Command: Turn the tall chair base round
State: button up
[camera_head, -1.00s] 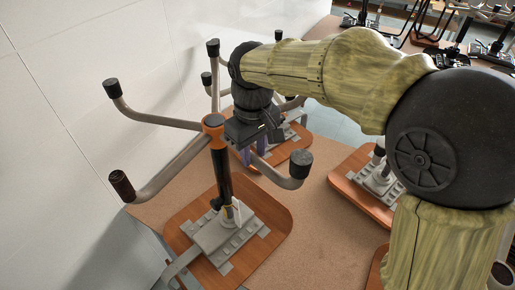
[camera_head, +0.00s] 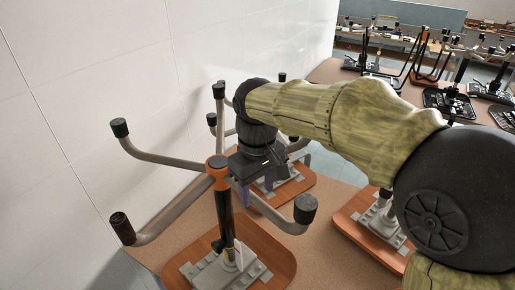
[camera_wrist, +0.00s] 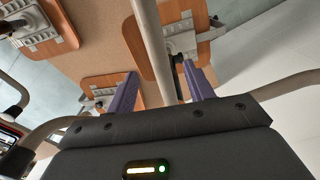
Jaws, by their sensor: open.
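The tall chair base (camera_head: 217,172) stands upside down on its wooden seat (camera_head: 275,250). It has an orange hub, a dark column and several grey legs with black caps spreading outward. My gripper (camera_head: 256,190) is just right of the hub, pointing down among the legs, its purple fingers partly hidden. In the wrist view my gripper (camera_wrist: 160,88) has its two purple fingers apart. A grey leg (camera_wrist: 153,45) of the base runs between them in the picture. I cannot tell whether either finger touches it.
A white wall (camera_head: 90,70) stands close on the left. A second upturned chair base (camera_head: 292,180) is behind my gripper, and another wooden seat (camera_head: 350,222) lies to the right. The brown table top (camera_head: 325,200) is bare between them. More chair bases fill the far right.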

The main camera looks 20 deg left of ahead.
notch_tip(320, 180, up, 15)
jog(key=shift+r, duration=0.2)
dwell(0.3)
dwell(0.3)
jog(key=w+d+f+m+t+b, duration=0.1)
jog(key=w+d+f+m, duration=0.25)
jog(key=d+f, duration=0.5)
jog(key=w+d+f+m+b, duration=0.1)
jog(key=w+d+f+m, duration=0.25)
jog(key=d+f, duration=0.45)
jog(key=s+d+f+m, duration=0.3)
jog(key=s+d+f, duration=0.1)
jog(key=d+f, duration=0.4)
jog(key=s+d+f+m+t+b, duration=0.1)
jog(key=s+d+f+m, duration=0.2)
jog(key=d+f, duration=0.5)
jog(key=shift+s+d+f+t, duration=0.15)
jog(key=shift+s+d+t, duration=0.15)
jog(key=shift+s+d, duration=0.55)
